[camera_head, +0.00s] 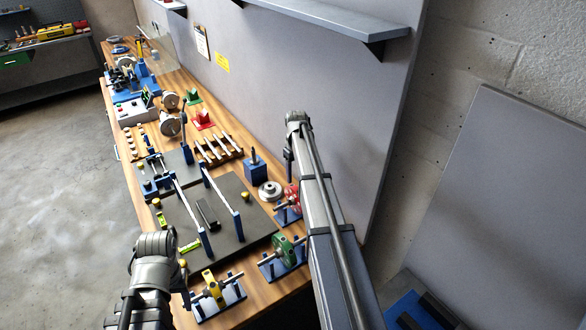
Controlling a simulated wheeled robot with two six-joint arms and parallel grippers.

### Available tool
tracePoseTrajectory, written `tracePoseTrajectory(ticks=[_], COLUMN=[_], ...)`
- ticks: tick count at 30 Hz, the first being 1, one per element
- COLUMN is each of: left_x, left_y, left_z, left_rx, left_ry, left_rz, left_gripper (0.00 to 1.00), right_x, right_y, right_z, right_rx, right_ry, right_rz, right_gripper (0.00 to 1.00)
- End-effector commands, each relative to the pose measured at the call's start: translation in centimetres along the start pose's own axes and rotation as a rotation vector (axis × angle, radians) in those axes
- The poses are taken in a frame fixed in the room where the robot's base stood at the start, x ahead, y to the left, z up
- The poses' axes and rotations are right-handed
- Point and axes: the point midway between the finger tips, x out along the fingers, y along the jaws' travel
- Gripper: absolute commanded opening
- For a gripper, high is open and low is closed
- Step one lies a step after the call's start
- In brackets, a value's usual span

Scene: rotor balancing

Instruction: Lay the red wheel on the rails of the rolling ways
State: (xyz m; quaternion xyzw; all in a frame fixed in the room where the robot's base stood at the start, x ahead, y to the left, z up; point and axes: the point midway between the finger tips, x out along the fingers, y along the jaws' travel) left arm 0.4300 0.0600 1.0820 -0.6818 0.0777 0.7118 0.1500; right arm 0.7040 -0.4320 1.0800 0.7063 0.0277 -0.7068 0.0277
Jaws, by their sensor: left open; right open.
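The red wheel (293,195) sits on a blue stand (285,215) at the right side of the bench, partly hidden behind my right arm. The rolling ways have two pale rails (188,203) held on blue posts above a dark plate (232,185); no wheel lies on the rails. My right gripper (289,172) hangs down above the bench, a little above the red wheel in the picture, open and apart from it. My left gripper (170,262) is at the lower left near the plate's front corner, open, with its fingers largely hidden by its own wrist.
A green wheel (284,249) and a yellow wheel (212,285) stand on blue holders at the near end. A grey disc (270,190) and a blue block (256,168) stand by the plate. A wall panel (330,110) and shelf (335,17) border the right side.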

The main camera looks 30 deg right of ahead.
Motion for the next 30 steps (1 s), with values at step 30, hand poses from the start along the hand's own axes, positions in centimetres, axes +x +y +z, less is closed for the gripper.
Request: tracePoseTrajectory(ticks=[30], left_x=[9.2], left_y=[0.8], left_z=[-0.5], left_rx=[0.008], left_ry=[0.0], left_rz=[-0.002], left_gripper=[0.5], right_x=[9.3], right_y=[0.0], right_z=[0.0], right_rx=[0.0], right_ry=[0.0], right_rz=[0.0], right_gripper=[0.55])
